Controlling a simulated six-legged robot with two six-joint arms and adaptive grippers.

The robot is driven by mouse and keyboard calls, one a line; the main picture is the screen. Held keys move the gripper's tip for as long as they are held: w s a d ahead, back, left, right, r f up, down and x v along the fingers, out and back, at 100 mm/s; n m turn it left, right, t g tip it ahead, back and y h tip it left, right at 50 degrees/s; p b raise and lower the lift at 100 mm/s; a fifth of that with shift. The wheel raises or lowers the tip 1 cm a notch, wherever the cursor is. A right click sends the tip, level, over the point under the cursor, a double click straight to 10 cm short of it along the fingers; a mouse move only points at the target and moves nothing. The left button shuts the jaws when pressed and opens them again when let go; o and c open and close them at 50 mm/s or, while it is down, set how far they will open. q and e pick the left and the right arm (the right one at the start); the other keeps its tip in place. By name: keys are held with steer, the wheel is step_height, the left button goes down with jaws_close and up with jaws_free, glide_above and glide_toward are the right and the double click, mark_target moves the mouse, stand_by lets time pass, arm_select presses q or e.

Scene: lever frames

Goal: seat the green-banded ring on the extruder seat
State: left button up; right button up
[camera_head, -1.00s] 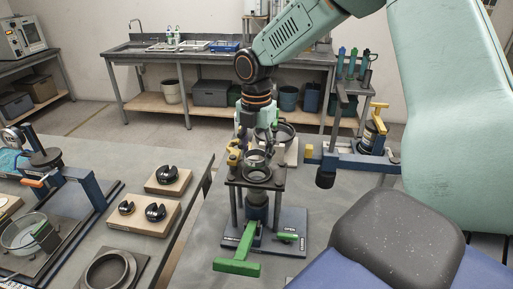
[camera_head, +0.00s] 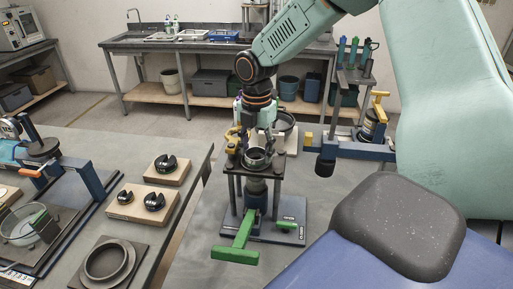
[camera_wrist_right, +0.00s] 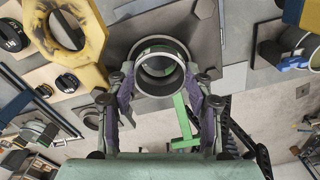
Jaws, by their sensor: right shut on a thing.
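My right gripper (camera_head: 257,146) reaches down over the extruder stand and is shut on a dark metal ring (camera_head: 257,157). The ring is level, at the top plate (camera_head: 236,169) of the stand, over the seat. I cannot tell whether it is fully down on the seat. In the right wrist view, the gripper's fingertips (camera_wrist_right: 162,80) clasp the ring (camera_wrist_right: 160,86) from both sides. A thin green line shows at its far edge. The seat is mostly hidden by the ring and fingers. My left gripper is not in view.
A green lever (camera_head: 236,254) sticks out at the front of the stand's blue base (camera_head: 292,231). Left, a bench holds wooden blocks (camera_head: 133,211) with black parts and a large ring (camera_head: 106,262) on a plate. A blue-and-yellow fixture (camera_head: 362,152) stands to the right.

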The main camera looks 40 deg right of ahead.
steer(key=shift+w+f, duration=0.2)
steer(key=shift+f, duration=0.05)
steer(key=shift+s+a, duration=0.15)
steer(key=shift+s, duration=0.1)
steer(key=shift+f, duration=0.1)
steer(key=shift+f, duration=0.1)
steer(key=o, duration=1)
steer(key=shift+w, duration=0.2)
steer(key=shift+o, duration=1.4)
steer(key=shift+s, duration=0.2)
